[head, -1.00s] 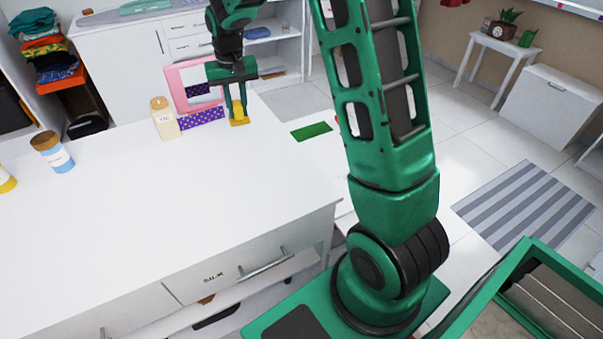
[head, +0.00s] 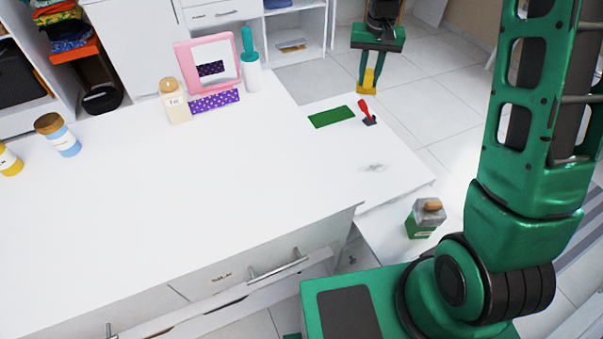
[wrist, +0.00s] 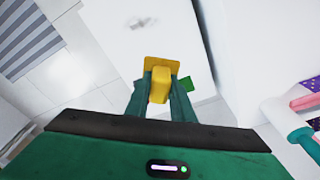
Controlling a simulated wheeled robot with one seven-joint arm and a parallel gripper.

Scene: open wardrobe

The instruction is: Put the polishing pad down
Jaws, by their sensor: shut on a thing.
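My gripper (head: 368,80) is shut on the yellow polishing pad (head: 367,87) and holds it in the air behind the low white surface at the right of the counter. In the wrist view the pad (wrist: 161,82) sits between the fingers, with its flat yellow plate beyond the fingertips. The low white surface (head: 400,172) carries a flat green mat (head: 331,117), a small red-handled tool (head: 367,112) and a grey smudge (head: 373,168). The mat is partly hidden by a finger in the wrist view.
A green can with a grey top (head: 425,218) stands at the lower right. Much of the counter is clear.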

